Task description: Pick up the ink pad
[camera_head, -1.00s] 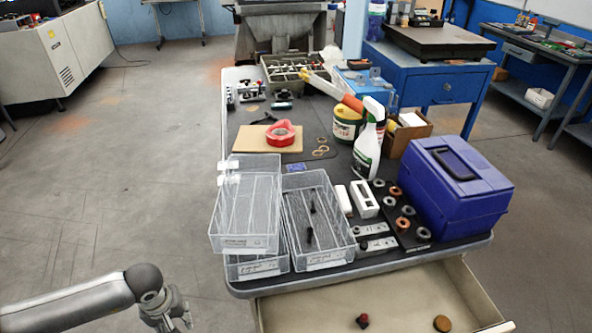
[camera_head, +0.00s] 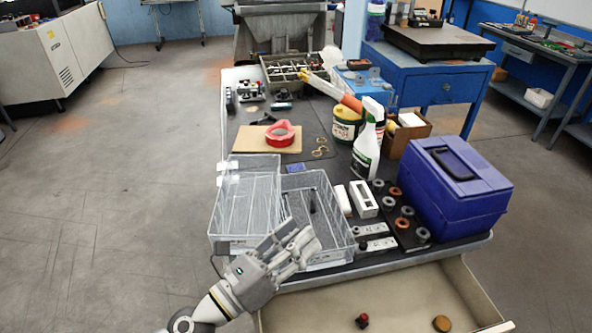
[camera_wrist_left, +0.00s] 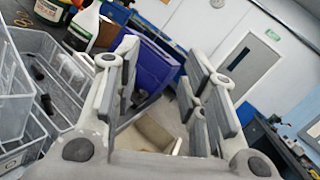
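The open drawer (camera_head: 290,312) at the front of the bench holds a small dark piece with a red top (camera_head: 362,321) and a round brown disc (camera_head: 442,324). No label shows which of these, if any, is the ink pad. My left gripper (camera_head: 300,238) is over the front of the clear trays, left of and above the drawer. In the left wrist view its fingers (camera_wrist_left: 160,68) are spread apart with nothing between them, and part of the drawer (camera_wrist_left: 155,133) shows beyond. My right gripper is not in view.
Clear trays (camera_head: 232,215) stand at the bench's front left, partly behind my left gripper. A blue toolbox (camera_head: 460,200) sits at the right front edge, beside metal rings and white blocks (camera_head: 364,199). A spray bottle (camera_head: 368,150) stands behind.

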